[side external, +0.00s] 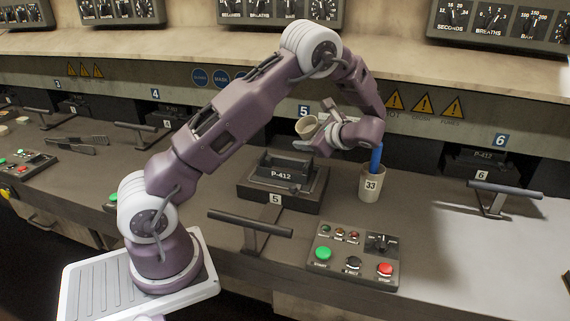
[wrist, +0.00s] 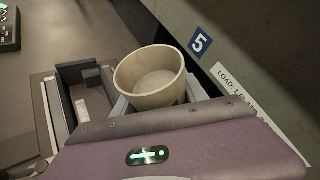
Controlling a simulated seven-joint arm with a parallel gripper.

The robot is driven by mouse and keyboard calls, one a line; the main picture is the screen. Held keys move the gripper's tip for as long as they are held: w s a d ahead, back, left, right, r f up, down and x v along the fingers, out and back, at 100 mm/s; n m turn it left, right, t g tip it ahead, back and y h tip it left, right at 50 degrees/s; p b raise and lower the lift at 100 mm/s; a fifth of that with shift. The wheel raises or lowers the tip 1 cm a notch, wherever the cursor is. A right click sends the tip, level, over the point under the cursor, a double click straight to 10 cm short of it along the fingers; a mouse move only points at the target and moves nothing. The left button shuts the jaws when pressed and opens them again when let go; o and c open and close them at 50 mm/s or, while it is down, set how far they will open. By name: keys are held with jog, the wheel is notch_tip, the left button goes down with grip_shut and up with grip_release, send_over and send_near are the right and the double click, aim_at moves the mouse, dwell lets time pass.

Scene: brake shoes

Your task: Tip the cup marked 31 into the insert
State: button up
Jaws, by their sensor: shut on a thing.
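A cream cup (side external: 306,127) is held in the air by my gripper (side external: 318,134), above and behind the black insert marked P-412 (side external: 283,172) at station 5. In the wrist view the cup (wrist: 151,80) is held with its mouth toward the camera, and its inside shows a pale, flat surface. No number on it can be read in either view. The gripper's fingertips are mostly hidden behind the cup. Part of the insert (wrist: 84,92) shows at the left of the cup in the wrist view.
Another cup marked 33 (side external: 371,185) stands right of the insert with a blue tool (side external: 376,157) upright in it. A black bar handle (side external: 250,224) and a button box (side external: 352,256) lie in front. The panel wall is close behind the cup.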

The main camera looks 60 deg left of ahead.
aim_at(301, 127)
jog(key=shift+s+r+n+t, duration=0.3)
jog(key=shift+s, duration=0.05)
dwell(0.4)
jog(key=shift+r+n+t, duration=0.4)
jog(key=shift+n, duration=0.2)
dwell(0.5)
jog(key=shift+w+f+n+t+y+p, duration=0.1)
jog(key=shift+f+n+t+y+p, duration=0.2)
jog(key=shift+n+t, duration=0.15)
dwell(0.7)
jog(key=shift+r+n+t+y+p, duration=0.3)
jog(key=shift+r+n+t+p, duration=0.55)
jog(key=shift+n, duration=0.4)
dwell(0.9)
jog(key=shift+s+d+f+n+t, duration=0.1)
jog(key=shift+s+f+n+t, duration=0.15)
jog(key=shift+s+n, duration=0.35)
dwell(0.6)
jog(key=shift+s+r+n+t+y+p, duration=0.2)
jog(key=shift+r+n+t+y+p, duration=0.25)
jog(key=shift+r+n+y, duration=0.35)
dwell(0.9)
